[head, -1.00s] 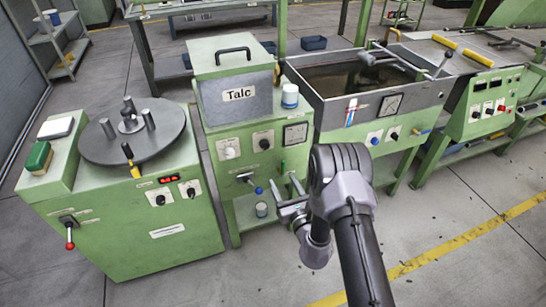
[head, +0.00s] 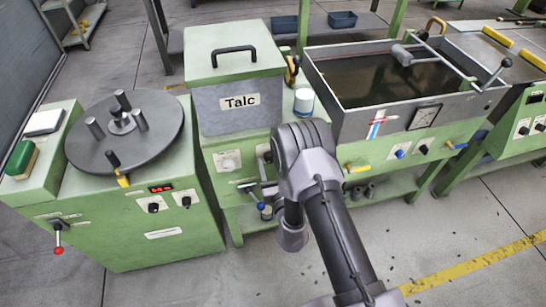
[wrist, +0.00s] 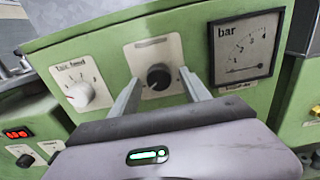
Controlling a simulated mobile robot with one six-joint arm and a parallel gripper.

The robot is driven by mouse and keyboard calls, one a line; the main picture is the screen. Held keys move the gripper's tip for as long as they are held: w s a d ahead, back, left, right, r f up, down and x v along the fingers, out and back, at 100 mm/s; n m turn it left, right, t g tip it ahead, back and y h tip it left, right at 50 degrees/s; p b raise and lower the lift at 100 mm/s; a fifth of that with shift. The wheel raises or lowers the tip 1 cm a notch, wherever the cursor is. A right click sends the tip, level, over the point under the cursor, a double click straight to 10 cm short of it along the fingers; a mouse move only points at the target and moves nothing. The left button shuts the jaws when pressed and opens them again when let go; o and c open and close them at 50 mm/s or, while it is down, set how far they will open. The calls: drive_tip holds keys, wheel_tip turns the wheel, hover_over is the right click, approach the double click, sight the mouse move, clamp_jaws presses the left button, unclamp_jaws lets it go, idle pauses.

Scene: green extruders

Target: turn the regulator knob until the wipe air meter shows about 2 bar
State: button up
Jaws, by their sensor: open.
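In the wrist view the black regulator knob (wrist: 159,77) sits on a pale plate on the green panel. My gripper (wrist: 160,75) is open, with one finger on each side of the knob. I cannot tell whether the fingers touch it. The square wipe air meter (wrist: 246,45), marked "bar", is to the right of the knob. Its dark needle lies nearly flat, low on the dial; the exact reading is too small to tell. In the head view my arm hides the meter and most of the knob.
A white "Talc feed" knob (wrist: 88,95) is left of my gripper. The Talc box (head: 236,105) stands above the panel. A valve lever with a blue end (head: 261,205) sticks out below. The turntable machine (head: 125,130) is left, the water tank (head: 385,80) right.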

drive_tip(key=shift+s, duration=0.1)
clamp_jaws()
drive_tip(key=shift+m, duration=0.4)
drive_tip(key=m+p, duration=0.2)
drive_tip(key=m, duration=0.2)
drive_tip(key=shift+a+r+m, duration=0.1)
drive_tip(key=shift+r+m, duration=0.05)
drive_tip(key=shift+m, duration=0.25)
drive_tip(key=m+p, duration=0.1)
drive_tip(key=m, duration=0.5)
drive_tip(key=m+p, duration=0.1)
drive_tip(key=m, duration=0.5)
drive_tip(key=shift+r+m, duration=0.15)
drive_tip(key=shift+m, duration=0.25)
drive_tip(key=m, duration=0.5)
drive_tip(key=shift+p, duration=0.35)
drive_tip(key=shift+m, duration=0.3)
